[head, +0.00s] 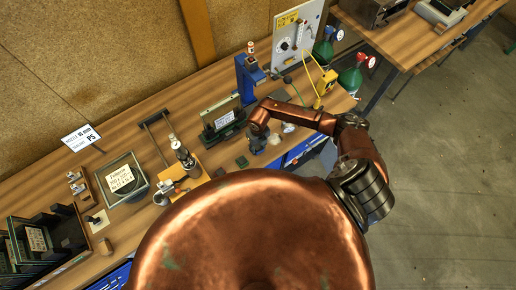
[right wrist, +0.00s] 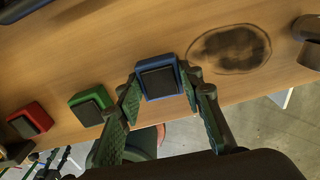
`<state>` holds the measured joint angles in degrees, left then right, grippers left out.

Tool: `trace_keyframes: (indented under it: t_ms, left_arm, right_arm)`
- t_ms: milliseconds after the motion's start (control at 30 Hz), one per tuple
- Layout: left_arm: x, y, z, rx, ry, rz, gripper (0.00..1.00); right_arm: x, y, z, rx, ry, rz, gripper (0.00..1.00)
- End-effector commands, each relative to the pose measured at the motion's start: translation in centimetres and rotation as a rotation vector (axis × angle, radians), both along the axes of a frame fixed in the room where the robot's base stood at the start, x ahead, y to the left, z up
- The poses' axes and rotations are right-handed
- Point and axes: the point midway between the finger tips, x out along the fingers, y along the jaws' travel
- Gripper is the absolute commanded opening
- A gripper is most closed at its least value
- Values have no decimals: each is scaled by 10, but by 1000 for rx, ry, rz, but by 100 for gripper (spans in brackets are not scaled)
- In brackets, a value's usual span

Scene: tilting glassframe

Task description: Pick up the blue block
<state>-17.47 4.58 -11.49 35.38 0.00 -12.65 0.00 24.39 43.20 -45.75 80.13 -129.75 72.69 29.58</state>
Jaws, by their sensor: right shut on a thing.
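The blue block (right wrist: 154,64), with a dark square face, sits between the two fingers of my right gripper (right wrist: 160,88) in the right wrist view. The fingers press on its left and right sides, so the gripper is shut on it. I cannot tell whether the block touches the wooden table (right wrist: 125,35) or is just above it. In the head view my right gripper (head: 258,144) is low over the table's front part, and the block is hidden there. My left gripper is not in view.
A green block (right wrist: 90,103) and a red block (right wrist: 32,120) lie left of the blue one. A dark round stain (right wrist: 228,48) marks the table to the right. A blue stand (head: 248,78) and a black bench device (head: 223,121) are behind my gripper.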

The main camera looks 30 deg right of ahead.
Motion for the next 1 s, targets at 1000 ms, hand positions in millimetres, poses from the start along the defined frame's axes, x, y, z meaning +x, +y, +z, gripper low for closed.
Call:
trace_keyframes:
  t_ms: [1000]
  left_arm:
    - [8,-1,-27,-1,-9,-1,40]
  right_arm:
    - [-25,-13,61,-3,-4,2,9]
